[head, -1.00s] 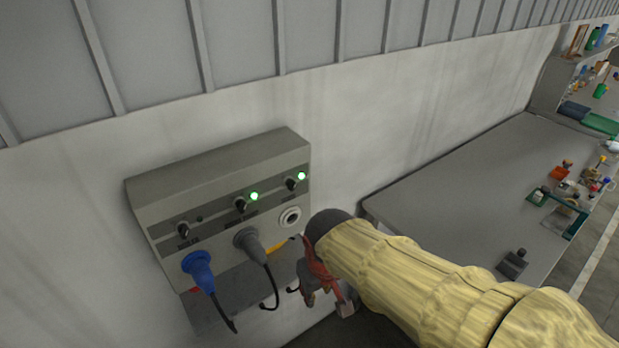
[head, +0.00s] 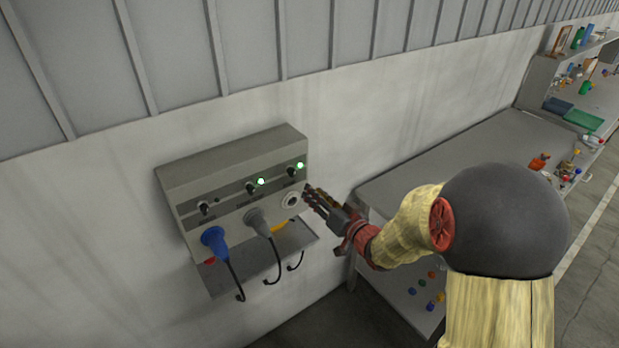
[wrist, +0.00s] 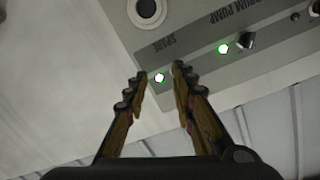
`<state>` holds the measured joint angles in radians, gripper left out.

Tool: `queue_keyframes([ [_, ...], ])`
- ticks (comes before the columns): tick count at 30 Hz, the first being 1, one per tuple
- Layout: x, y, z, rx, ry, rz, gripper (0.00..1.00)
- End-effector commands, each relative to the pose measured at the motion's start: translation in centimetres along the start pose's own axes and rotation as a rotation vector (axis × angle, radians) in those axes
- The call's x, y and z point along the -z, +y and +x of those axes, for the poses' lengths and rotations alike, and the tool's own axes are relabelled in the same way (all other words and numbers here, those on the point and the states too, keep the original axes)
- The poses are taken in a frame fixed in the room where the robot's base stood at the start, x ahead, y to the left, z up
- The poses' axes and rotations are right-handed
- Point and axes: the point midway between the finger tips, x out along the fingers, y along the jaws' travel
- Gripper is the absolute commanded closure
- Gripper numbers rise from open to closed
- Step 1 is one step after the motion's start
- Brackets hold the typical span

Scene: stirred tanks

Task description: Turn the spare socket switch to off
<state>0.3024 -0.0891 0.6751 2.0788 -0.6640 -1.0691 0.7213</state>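A grey socket box hangs on the wall in the head view, with three black switches in a row. The spare switch (head: 292,171) is the rightmost, above an empty round socket (head: 291,199). My gripper (head: 307,194) is just right of and below the switch, near the box face. In the wrist view my gripper (wrist: 160,80) is open and empty, fingers apart. The lit spare lamp (wrist: 159,78) shows between the fingertips, below the "SPARE" label (wrist: 166,46). The spare switch is hidden there, apparently behind the right finger.
The middle switch (head: 251,187) has a lit green lamp; the left switch (head: 204,208) shows no green light. A blue plug (head: 214,240) and a grey plug (head: 257,222) with hanging cords fill the other sockets. A workbench (head: 440,165) stands at the right.

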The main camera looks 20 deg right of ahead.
Motion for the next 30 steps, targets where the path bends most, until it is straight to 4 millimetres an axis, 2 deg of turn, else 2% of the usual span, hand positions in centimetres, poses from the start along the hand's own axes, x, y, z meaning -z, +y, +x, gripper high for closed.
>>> queue_keyframes([
  [1,0.8,-1.0,0.0,0.037,0.03,0.022,0.74],
  [5,2.2,-2.3,-0.1,0.089,0.079,0.073,0.74],
  [10,2.3,-2.5,1.1,0.092,0.079,0.091,0.74],
  [21,2.7,-2.9,6.4,0.09,0.079,0.088,0.74],
  [30,2.9,-3.0,7.5,0.088,0.08,0.089,0.74],
])
